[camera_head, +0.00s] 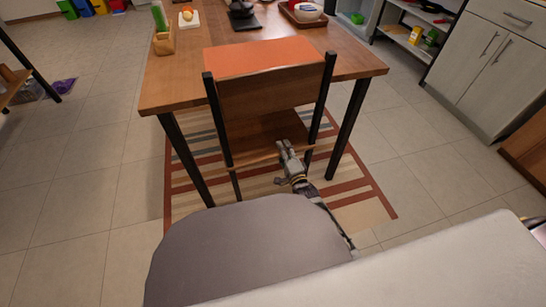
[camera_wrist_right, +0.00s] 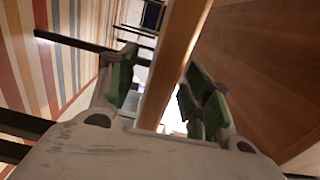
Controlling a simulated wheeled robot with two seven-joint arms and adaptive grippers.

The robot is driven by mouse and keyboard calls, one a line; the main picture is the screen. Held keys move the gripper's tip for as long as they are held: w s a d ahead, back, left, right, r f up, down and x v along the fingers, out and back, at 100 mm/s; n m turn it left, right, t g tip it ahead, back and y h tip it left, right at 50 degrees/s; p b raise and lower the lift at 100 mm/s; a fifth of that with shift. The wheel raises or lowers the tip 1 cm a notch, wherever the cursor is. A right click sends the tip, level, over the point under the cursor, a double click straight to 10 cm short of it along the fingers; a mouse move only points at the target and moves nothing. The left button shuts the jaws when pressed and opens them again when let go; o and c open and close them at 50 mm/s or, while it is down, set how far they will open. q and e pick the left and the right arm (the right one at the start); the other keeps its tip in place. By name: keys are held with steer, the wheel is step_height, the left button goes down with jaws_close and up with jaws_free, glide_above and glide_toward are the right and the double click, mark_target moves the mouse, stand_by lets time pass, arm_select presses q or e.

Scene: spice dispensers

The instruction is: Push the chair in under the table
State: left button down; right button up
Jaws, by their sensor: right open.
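The chair (camera_head: 268,95) has a wooden backrest, a wooden seat and dark posts. Its back faces me at the near edge of the wooden table (camera_head: 165,88), and the backrest overlaps the table's edge in the head view. My right gripper (camera_head: 288,149) is at the right part of the seat, below the backrest. In the right wrist view my right gripper (camera_wrist_right: 160,95) is open, with green-padded fingers on both sides of a narrow wooden edge (camera_wrist_right: 178,60), apparently the chair's. I cannot tell whether the pads touch it. My left gripper is not in view.
A striped rug (camera_head: 350,205) lies under the table and chair. A spice or utensil holder (camera_head: 163,42), a tray with a bowl (camera_head: 303,14) and an orange mat (camera_head: 258,55) are on the table. Cabinets (camera_head: 490,60) stand at right.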

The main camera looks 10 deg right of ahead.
jaws_close()
